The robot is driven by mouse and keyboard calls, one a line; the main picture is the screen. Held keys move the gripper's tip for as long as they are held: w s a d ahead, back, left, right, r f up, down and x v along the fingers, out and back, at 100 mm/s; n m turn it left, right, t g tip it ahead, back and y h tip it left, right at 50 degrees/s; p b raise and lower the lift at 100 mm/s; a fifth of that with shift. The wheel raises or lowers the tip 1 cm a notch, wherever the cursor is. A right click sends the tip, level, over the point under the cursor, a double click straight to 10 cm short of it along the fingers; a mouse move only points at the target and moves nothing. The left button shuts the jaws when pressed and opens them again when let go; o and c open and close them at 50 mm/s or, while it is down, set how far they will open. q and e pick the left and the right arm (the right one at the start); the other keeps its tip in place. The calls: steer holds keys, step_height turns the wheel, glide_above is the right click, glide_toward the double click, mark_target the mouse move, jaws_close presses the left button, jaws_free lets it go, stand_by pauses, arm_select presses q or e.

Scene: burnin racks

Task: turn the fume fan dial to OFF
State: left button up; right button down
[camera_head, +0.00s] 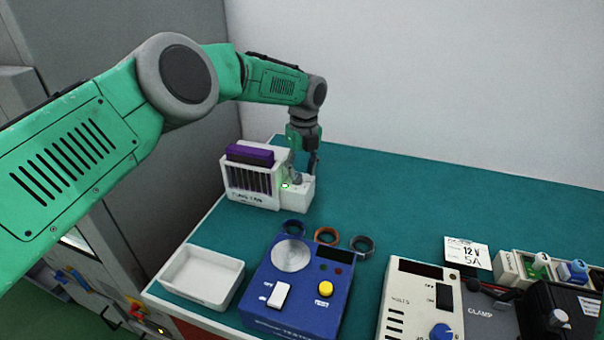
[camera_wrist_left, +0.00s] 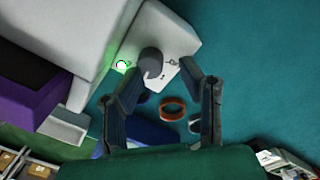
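The white fume fan box (camera_head: 250,196), with a purple top part and dark slats, stands at the back left of the teal bench. In the left wrist view its white body (camera_wrist_left: 80,30) fills the upper left. The grey dial (camera_wrist_left: 150,64) sticks up from its white panel beside a lit green lamp (camera_wrist_left: 121,66). My left gripper (camera_head: 301,168) points down at the box's right part. In the left wrist view the gripper (camera_wrist_left: 161,75) is open, its fingertips on either side of the dial. I cannot tell whether they touch it. The dial's pointer and markings are not readable. My right gripper is out of view.
A white tray (camera_head: 190,295), a blue tester (camera_head: 315,311) and several rings, one orange (camera_head: 326,236), lie in front of the fan box. A white power supply (camera_head: 395,318) and a 12V 5A card (camera_head: 467,253) are at right. The bench behind is clear.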

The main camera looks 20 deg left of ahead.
arm_select(q)
steer(key=shift+s+a+f, duration=0.3)
steer(key=shift+a+f, duration=0.2)
steer(key=shift+f, duration=0.15)
steer(key=shift+w+a+f, duration=0.1)
steer(key=shift+a+f, duration=0.15)
steer(key=shift+a, duration=0.05)
steer(key=shift+d+r, duration=0.15)
steer(key=shift+d, duration=0.15)
steer(key=c, duration=0.7)
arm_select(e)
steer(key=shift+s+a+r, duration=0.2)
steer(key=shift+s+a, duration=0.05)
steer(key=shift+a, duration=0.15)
arm_select(q)
steer(key=shift+a, duration=0.1)
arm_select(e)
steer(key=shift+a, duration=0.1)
